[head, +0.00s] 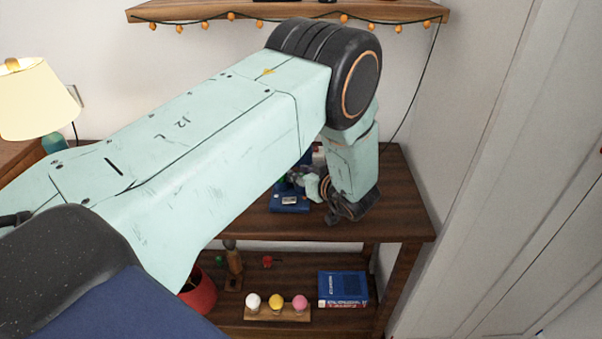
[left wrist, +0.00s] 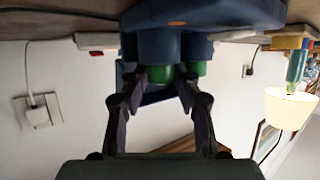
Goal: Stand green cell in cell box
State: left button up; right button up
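The blue cell box (head: 289,202) stands on the upper top of the dark wooden table. In the left wrist view, which is upside down, it shows as a blue base (left wrist: 215,14) with round blue sockets. A green cell (left wrist: 160,74) is upright in the front socket, with only its green end showing. A second green end (left wrist: 196,69) shows behind it to the right. My left gripper (left wrist: 158,88) is open, its fingertips on either side of the front green cell with small gaps. It also shows in the head view (head: 314,187) beside the box. My right gripper is out of view.
The lower shelf holds a blue book (head: 343,288), a wooden stand (head: 277,313) with white, yellow and pink balls, and a red pot (head: 199,292). A lamp (head: 36,98) stands at the left. My left arm hides much of the tabletop. The table's right front corner is clear.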

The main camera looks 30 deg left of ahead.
pick_arm(q)
jog(key=shift+o, duration=0.5)
jog(key=shift+s+f, duration=0.1)
jog(key=shift+f, duration=0.15)
jog(key=shift+d, duration=0.1)
jog(key=shift+r+v, duration=0.2)
jog(key=shift+v, duration=3.8)
